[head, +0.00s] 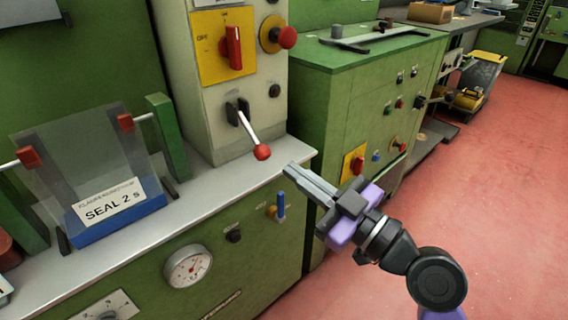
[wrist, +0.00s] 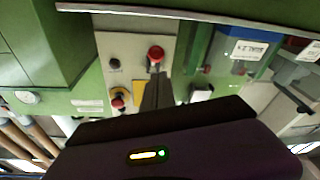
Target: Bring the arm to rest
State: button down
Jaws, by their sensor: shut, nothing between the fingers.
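My gripper (head: 292,169) is shut and empty in the head view, its grey fingers together and pointing up and left. It hangs in the air in front of the green machines, right of a lever with a red ball knob (head: 262,152), with a small gap between them in the picture. In the wrist view my gripper's dark fingers (wrist: 156,84) point up the picture toward a red knob (wrist: 156,53) on a pale panel. My arm reaches in from the lower right of the head view.
A pale control column carries a red rotary switch (head: 232,48) and a red button (head: 287,37). A clear guard with a SEAL 2 S label (head: 110,202) stands on the grey bench top at left. A dial (head: 188,266) is below. The red floor (head: 500,190) at right is clear.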

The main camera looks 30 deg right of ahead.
jog(key=shift+s+r, duration=0.1)
jog(key=shift+s, duration=0.2)
dwell(0.4)
jog(key=d+m+t+h, duration=0.2)
jog(key=d+m+h, duration=0.2)
jog(key=m, duration=0.1)
jog(key=s+d+f+m+g+h, duration=0.1)
jog(key=s+d+f+m+h, duration=0.1)
jog(key=s+f+m+h, duration=0.4)
jog(key=s+a+f+n+g+y, duration=0.1)
jog(key=s+a+f+g, duration=0.2)
jog(key=s, duration=0.5)
jog(key=s+a+f+n+y, duration=0.1)
jog(key=s+a+f, duration=0.1)
jog(key=s+f, duration=0.45)
jog(key=s+a+f+n+g+y, duration=0.1)
jog(key=s+a+f+g, duration=0.15)
jog(key=s, duration=0.75)
notch_tip(320, 180, up, 35)
jog(key=p, duration=3.5)
jog(key=shift+s+f+p, duration=0.2)
jog(key=shift+s+p, duration=0.1)
